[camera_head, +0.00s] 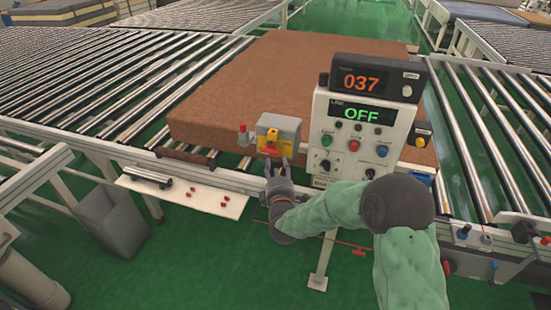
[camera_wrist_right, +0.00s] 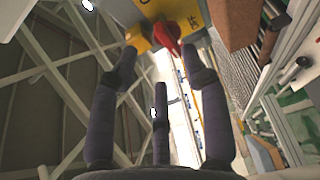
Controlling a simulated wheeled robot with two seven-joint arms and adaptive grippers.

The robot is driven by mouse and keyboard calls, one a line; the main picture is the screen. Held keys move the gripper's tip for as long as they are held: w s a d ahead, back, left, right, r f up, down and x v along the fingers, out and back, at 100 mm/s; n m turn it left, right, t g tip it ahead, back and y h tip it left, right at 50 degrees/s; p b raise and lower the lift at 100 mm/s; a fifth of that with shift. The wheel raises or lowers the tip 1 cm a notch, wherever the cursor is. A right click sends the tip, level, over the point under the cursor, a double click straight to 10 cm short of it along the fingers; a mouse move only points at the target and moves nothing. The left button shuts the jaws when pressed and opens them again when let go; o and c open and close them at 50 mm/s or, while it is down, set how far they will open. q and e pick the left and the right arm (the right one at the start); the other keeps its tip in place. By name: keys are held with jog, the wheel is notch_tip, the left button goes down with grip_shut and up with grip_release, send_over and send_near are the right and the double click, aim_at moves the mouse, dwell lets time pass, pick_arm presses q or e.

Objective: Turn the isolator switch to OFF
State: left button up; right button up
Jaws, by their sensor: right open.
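The isolator switch is a grey box (camera_head: 289,124) with a yellow plate and a red handle (camera_head: 271,148), mounted at the conveyor's front edge. In the right wrist view the red handle (camera_wrist_right: 167,36) stands out from the yellow plate (camera_wrist_right: 143,30) at the top. My right gripper (camera_head: 278,164) is open just below and in front of the handle. In the wrist view its fingertips (camera_wrist_right: 160,58) are spread on both sides of the handle's line, with nothing held. Contact with the handle cannot be told. My left gripper is not in view.
A control panel (camera_head: 343,157) right of the switch carries coloured buttons and a green "OFF" display; a counter (camera_head: 371,82) above reads 037. A brown mattress (camera_head: 240,75) lies behind on rollers. A small red part (camera_head: 242,135) stands left of the switch. A white shelf (camera_head: 180,195) holds several red pieces.

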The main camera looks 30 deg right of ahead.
jog(key=v, duration=0.5)
dwell(0.4)
jog(key=s+a+f+m+g+y, duration=0.1)
jog(key=a+f+m+g+y, duration=0.2)
jog(key=f, duration=0.5)
jog(key=s+a+f+m+g+y, duration=0.1)
jog(key=a+f+y, duration=0.1)
jog(key=a+f, duration=0.45)
jog(key=s+a+f+m+g+y, duration=0.1)
jog(key=a+f+m+g+y, duration=0.15)
jog(key=f, duration=0.65)
jog(key=s+a+f+m+g+y, duration=0.2)
jog(key=s+a+f+m+g, duration=0.2)
jog(key=s+a+f, duration=0.2)
jog(key=s+a+f+m+g+y+b, duration=0.1)
jog(key=s+a+f+m+g+y, duration=0.1)
jog(key=s+a+f+m+g, duration=0.2)
jog(key=s+a+f+g, duration=0.1)
jog(key=s+a+f, duration=0.2)
jog(key=s+f, duration=0.3)
jog(key=shift+s+f+m+y, duration=0.15)
jog(key=shift+s+m+y, duration=0.2)
jog(key=shift+s, duration=1.35)
